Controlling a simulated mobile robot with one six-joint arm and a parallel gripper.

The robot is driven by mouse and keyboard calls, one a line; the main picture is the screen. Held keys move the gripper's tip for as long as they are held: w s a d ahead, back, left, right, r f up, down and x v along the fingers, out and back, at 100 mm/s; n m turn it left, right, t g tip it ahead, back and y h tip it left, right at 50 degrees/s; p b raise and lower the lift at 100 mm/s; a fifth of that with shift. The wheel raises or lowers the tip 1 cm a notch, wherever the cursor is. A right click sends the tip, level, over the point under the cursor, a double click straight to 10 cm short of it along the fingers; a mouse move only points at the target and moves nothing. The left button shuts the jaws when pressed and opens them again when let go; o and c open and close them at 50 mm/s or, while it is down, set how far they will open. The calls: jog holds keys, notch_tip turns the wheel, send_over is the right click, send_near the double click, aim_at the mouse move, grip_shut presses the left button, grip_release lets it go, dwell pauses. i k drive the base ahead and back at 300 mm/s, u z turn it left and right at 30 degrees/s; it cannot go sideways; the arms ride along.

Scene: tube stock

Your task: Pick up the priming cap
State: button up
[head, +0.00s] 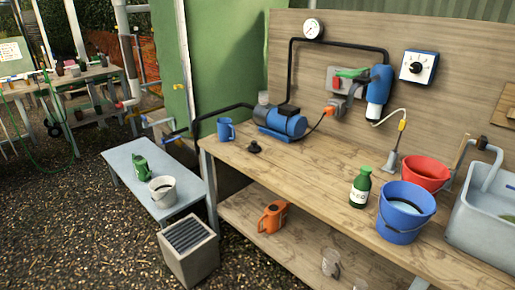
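A small black knobbed cap (254,147), which looks like the priming cap, lies on the wooden workbench (310,178) near its left front edge. It sits in front of the blue pump (281,122) and to the right of a blue mug (226,130). Nothing covers it, and bare wood surrounds it. The top of the pump is partly visible, but its priming opening is too small to make out. My gripper is not in view.
A green bottle (360,188), a blue bucket (405,228) and a red bucket (427,173) stand at the bench's right, near a sink (485,235). An orange can (273,217) is on the lower shelf. A low grey bench (138,184) stands left.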

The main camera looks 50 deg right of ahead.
aim_at(253, 148)
jog(key=u, duration=0.05)
jog(key=i, duration=1)
jog(key=z, duration=0.05)
